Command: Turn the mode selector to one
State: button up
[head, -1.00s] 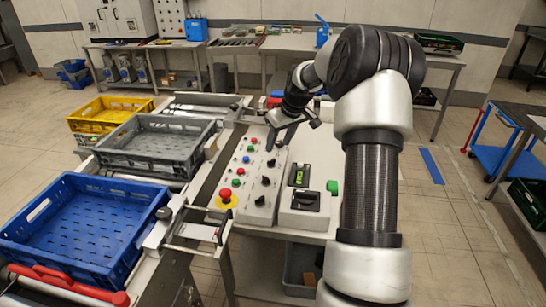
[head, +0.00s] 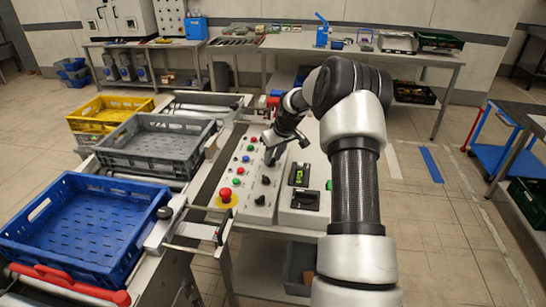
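The sloped light control panel (head: 241,207) stands beside the conveyor. It carries coloured buttons and a column of black knobs; one black knob (head: 266,180) and a lower black knob (head: 260,200) are in plain view. The labels are too small to read, so I cannot tell which knob is the mode selector. My gripper (head: 270,157) points down at the upper knob of this column and largely hides it. The fingertips are at or very near that knob; contact and finger gap cannot be made out.
A red emergency button (head: 225,195) sits on the panel's near left. A second box (head: 300,215) with a green display stands right of the panel. A blue crate (head: 85,232) and a grey crate (head: 155,165) are on the conveyor to the left.

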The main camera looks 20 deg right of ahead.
jog(key=c, duration=0.5)
jog(key=shift+o, duration=0.2)
jog(key=m+b, duration=0.1)
jog(key=m+h+b, duration=0.1)
jog(key=m, duration=0.1)
jog(key=shift+a+f+m+b, duration=0.1)
jog(key=shift+a+m+b, duration=0.2)
jog(key=shift+b, duration=0.05)
jog(key=m+h, duration=0.1)
jog(key=m, duration=0.1)
jog(key=m+h+b, duration=0.1)
jog(key=m, duration=0.1)
jog(key=shift+w+a+m+g, duration=0.15)
jog(key=shift+a+m+g, duration=0.05)
jog(key=shift+m+g, duration=0.1)
jog(key=m+h, duration=0.1)
jog(key=m, duration=0.1)
jog(key=m+g, duration=0.1)
jog(key=m, duration=0.2)
jog(key=shift+w+a+g+h, duration=0.15)
jog(key=shift+g+h, duration=0.15)
jog(key=shift+h, duration=0.1)
jog(key=shift+w+m+g+p, duration=0.15)
jog(key=shift+m+g+p, duration=0.45)
jog(key=shift+m, duration=1.7)
